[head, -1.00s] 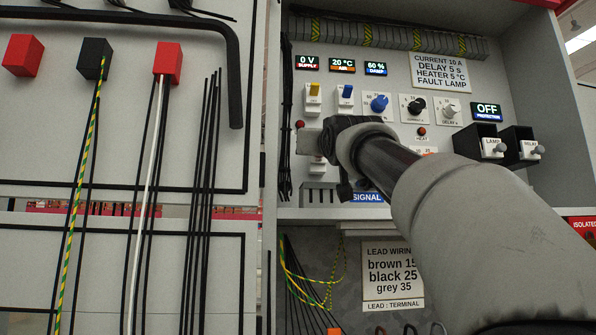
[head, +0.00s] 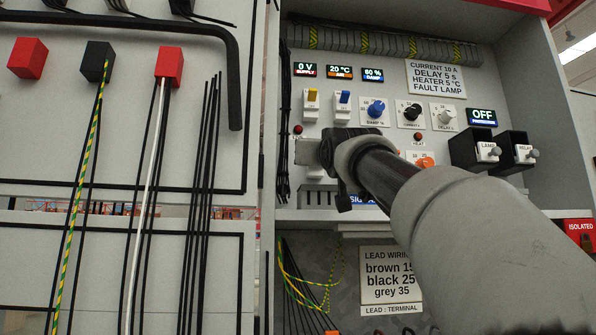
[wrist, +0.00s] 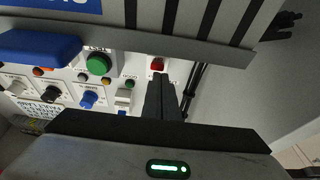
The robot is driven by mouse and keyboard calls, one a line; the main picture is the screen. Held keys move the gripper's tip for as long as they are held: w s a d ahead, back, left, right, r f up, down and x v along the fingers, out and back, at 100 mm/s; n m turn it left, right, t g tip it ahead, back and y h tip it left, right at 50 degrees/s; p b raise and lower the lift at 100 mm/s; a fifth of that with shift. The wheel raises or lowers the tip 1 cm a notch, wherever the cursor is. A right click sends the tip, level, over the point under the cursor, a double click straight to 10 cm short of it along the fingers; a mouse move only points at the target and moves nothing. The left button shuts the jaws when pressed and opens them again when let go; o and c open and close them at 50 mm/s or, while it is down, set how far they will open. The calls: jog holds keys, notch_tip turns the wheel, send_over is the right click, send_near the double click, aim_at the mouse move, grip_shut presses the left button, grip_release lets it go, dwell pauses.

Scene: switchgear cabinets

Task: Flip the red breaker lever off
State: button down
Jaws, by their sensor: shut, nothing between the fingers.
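My gripper (head: 308,151) is in front of the left part of the switch panel in the head view, below the levers with yellow (head: 312,96) and blue (head: 344,98) tips. Its narrow black fingers (wrist: 162,97) are shut and empty in the wrist view. A small red part on a white mount (wrist: 157,65) shows just beyond the fingertips; I cannot tell whether it is the red breaker lever or a button, or whether the fingers touch it.
Rotary knobs, including a blue one (head: 376,109), line the panel to the right. Black blocks (head: 483,149) jut out at right. A green button (wrist: 98,63) and a big blue part (wrist: 40,46) lie near the fingers. A grey slotted duct (wrist: 215,47) crosses the wrist view.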

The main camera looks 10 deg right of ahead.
jog(key=shift+w+f, duration=0.45)
jog(key=shift+f, duration=0.35)
notch_tip(320, 180, up, 5)
jog(key=s+p, duration=0.2)
jog(key=p, duration=0.1)
jog(key=s+f+b, duration=0.5)
jog(key=s+f, duration=0.2)
jog(key=shift+s+f, duration=0.15)
jog(key=shift+s, duration=0.15)
